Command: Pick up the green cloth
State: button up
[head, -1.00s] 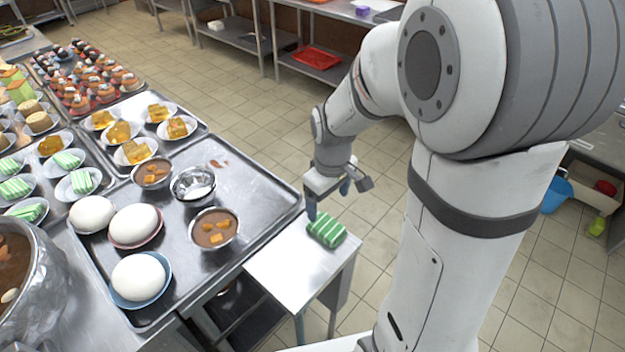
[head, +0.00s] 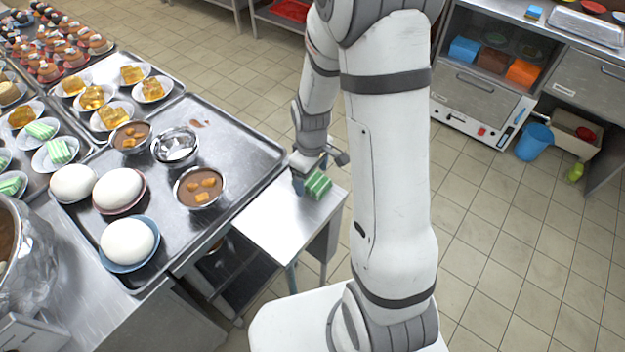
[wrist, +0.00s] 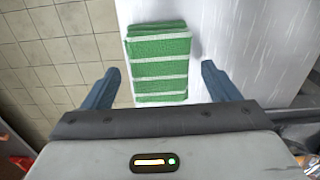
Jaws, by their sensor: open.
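The green cloth (head: 317,185) with white stripes lies folded near the edge of a small metal side table (head: 262,222). In the wrist view the cloth (wrist: 160,65) lies ahead of and between the two blue fingers. My gripper (wrist: 157,85) is open and empty, with one finger to each side of the cloth. In the head view my gripper (head: 311,176) is at the cloth, one finger on its left side; it partly hides the cloth. I cannot tell how high the fingertips are above the table.
A large tray (head: 250,165) with bowls of brown soup (head: 199,187) and white round buns (head: 127,241) stands just left of the side table. A large metal pot (head: 40,245) is at the far left. Tiled floor (head: 490,240) lies open to the right.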

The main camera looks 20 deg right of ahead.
aim_at(312, 178)
jog(key=c, duration=1.1)
notch_tip(312, 178, up, 10)
jog(key=shift+r, duration=0.1)
jog(key=o, duration=0.5)
jog(key=c, duration=0.4)
